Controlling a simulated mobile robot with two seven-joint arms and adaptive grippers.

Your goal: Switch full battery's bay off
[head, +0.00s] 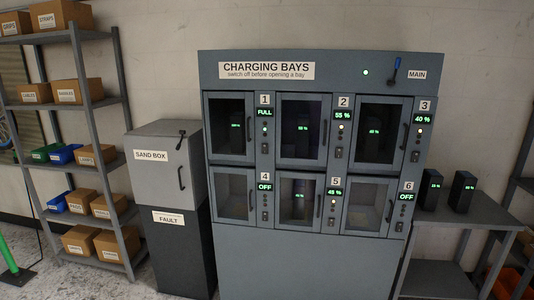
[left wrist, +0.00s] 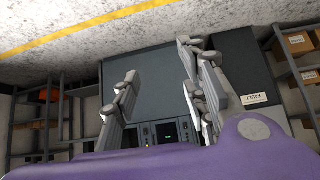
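The grey charging cabinet (head: 310,255) stands ahead in the head view. Bay 1 (head: 229,127), upper left, has a closed glass door and a green FULL display (head: 264,113). A small green light is lit below it, with a small switch (head: 264,146) under that; its lever position is too small to tell. Bays 2, 3 and 5 show percentages; bays 4 and 6 show OFF. The main lever (head: 394,70) is at the top right beside a green light. My left gripper (left wrist: 158,75) is open and empty in the left wrist view, apart from the cabinet. My right gripper is not in view.
A sand box cabinet (head: 165,165) with a FAULT label on its base stands left of the bays. A shelf rack (head: 105,150) with cartons is further left. Two dark batteries (head: 447,191) stand on a side table (head: 460,222) at right.

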